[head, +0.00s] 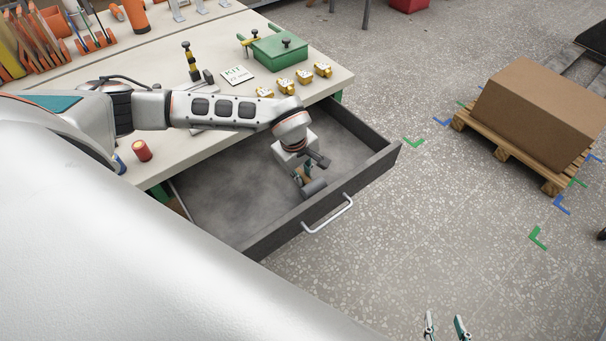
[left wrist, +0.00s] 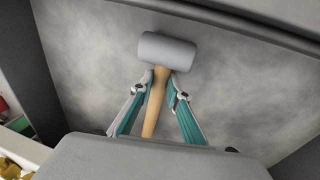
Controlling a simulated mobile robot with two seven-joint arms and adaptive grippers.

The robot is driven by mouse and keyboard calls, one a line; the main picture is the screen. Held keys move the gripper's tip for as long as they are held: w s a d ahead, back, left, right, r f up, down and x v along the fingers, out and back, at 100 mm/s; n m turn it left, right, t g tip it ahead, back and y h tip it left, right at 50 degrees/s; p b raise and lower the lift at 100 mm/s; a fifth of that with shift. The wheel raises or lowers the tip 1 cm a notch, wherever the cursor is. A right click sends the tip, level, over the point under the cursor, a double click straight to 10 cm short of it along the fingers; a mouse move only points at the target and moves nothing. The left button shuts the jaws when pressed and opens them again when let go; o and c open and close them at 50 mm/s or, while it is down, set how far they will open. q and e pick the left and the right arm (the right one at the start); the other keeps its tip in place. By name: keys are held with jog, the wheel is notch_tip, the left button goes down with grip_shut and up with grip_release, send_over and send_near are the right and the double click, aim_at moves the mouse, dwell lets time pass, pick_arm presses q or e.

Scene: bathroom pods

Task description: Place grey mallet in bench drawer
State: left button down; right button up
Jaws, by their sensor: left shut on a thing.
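The grey mallet has a grey cylindrical head (head: 314,188) and a wooden handle, both clear in the left wrist view (left wrist: 167,51). My left gripper (head: 306,172) is shut on the handle just below the head, with a finger on each side (left wrist: 165,88). Mallet and gripper are within the open bench drawer (head: 220,190), near its front panel. I cannot tell whether the mallet touches the drawer floor. My right gripper (head: 446,323) shows at the bottom edge of the head view, fingers apart and empty, over the floor.
The drawer has a metal front handle (head: 328,215) and looks otherwise empty. On the workbench (head: 230,90) are a green box (head: 279,50), several yellow parts (head: 304,77), a KIT card (head: 238,76) and a red cylinder (head: 142,151). A cardboard box (head: 545,105) stands on a pallet at right.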

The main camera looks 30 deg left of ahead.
pick_arm(q)
jog(key=shift+f, duration=0.15)
jog(key=c, duration=1.9)
grip_release()
jog(key=shift+r, duration=0.5)
jog(key=v, duration=1.1)
jog(key=shift+s+r, duration=0.1)
jog(key=shift+r, duration=0.05)
